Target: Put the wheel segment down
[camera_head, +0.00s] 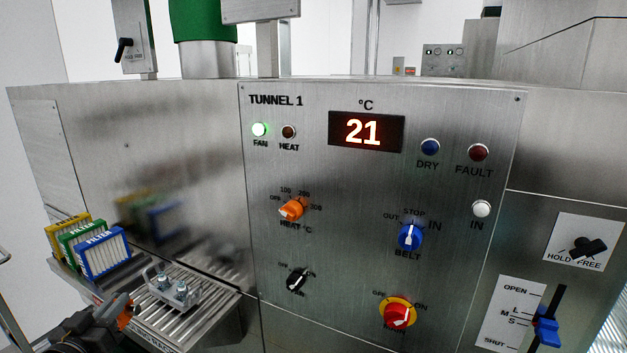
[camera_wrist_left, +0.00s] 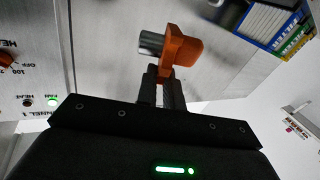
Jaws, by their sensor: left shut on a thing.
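My left gripper (camera_head: 112,315) is at the lower left of the head view, beside the near end of the roller shelf. In the left wrist view the gripper (camera_wrist_left: 164,78) is shut on an orange piece with a grey cylinder on one side, which I take as the wheel segment (camera_wrist_left: 181,50). In the head view only a little orange of the wheel segment (camera_head: 124,316) shows at the fingers. I cannot tell whether it touches anything. My right gripper is not in view.
A metal bracket with two bolts (camera_head: 175,289) sits on the roller shelf (camera_head: 205,315), right of the gripper. Yellow, green and blue filters (camera_head: 104,252) stand behind it at the left. The TUNNEL 1 panel (camera_head: 350,190) rises at the right. Some rollers near the panel are bare.

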